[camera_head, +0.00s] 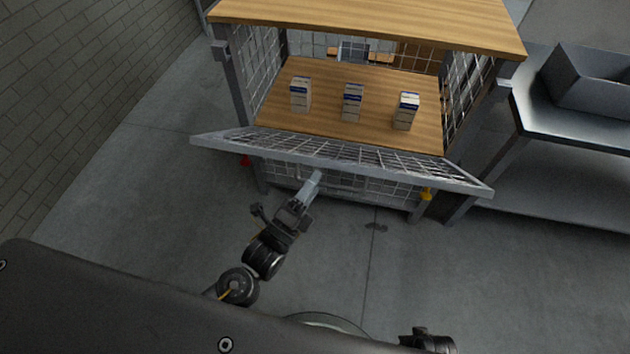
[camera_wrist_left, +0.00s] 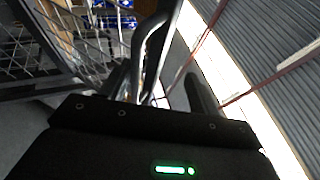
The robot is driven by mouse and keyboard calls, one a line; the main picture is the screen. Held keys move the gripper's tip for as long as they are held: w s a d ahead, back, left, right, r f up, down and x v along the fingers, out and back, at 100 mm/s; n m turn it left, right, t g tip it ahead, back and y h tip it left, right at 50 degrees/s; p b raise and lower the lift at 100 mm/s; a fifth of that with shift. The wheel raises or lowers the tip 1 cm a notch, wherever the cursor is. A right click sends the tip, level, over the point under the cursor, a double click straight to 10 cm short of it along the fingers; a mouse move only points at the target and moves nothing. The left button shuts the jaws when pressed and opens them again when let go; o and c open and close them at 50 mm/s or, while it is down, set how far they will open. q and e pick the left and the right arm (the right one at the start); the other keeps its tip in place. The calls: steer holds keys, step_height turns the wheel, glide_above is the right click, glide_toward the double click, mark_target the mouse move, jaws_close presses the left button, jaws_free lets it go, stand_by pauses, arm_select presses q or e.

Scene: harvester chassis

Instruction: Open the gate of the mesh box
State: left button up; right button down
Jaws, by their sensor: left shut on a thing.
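The mesh box (camera_head: 232,85) stands ahead with a wooden top and a wooden shelf. Its gate (camera_head: 340,160) is a grey-framed mesh panel, tilted outward and down from the front, so the inside shows above it. My left gripper (camera_head: 314,183) is at the gate's front rail, left of its middle, and is shut on the gate. In the left wrist view a metal bar of the gate (camera_wrist_left: 150,50) runs between the dark fingers. The exact grip point is partly hidden. My right arm shows only as a dark piece at the bottom edge; its gripper is not visible.
Three small boxes stand on the shelf: left (camera_head: 301,94), middle (camera_head: 352,102) and right (camera_head: 405,111). A metal table (camera_head: 570,125) with a grey bin (camera_head: 590,80) stands at the right. A brick wall (camera_head: 80,90) is at the left. The floor before the box is clear.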

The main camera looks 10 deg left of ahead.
arm_select(q)
steer(key=shift+s+a+r, duration=0.1)
steer(key=shift+s, duration=0.25)
steer(key=shift+c, duration=0.2)
steer(key=shift+s+a+f, duration=0.3)
steer(key=shift+s+f, duration=0.1)
steer(key=shift+s, duration=0.1)
steer(key=shift+s+a+f, duration=0.25)
steer(key=shift+s+f, duration=0.1)
steer(key=shift+s, duration=0.1)
steer(key=shift+c, duration=0.3)
steer(key=shift+s+a+f+b, duration=0.1)
steer(key=shift+s+b, duration=0.2)
steer(key=shift+c, duration=0.7)
steer(key=s+a+f+b, duration=0.1)
steer(key=s+a+f, duration=0.2)
steer(key=s+f, duration=0.2)
steer(key=shift+s+a+b, duration=0.15)
steer(key=shift+s+b, duration=0.15)
steer(key=shift+s, duration=0.35)
steer(key=shift+p, duration=0.35)
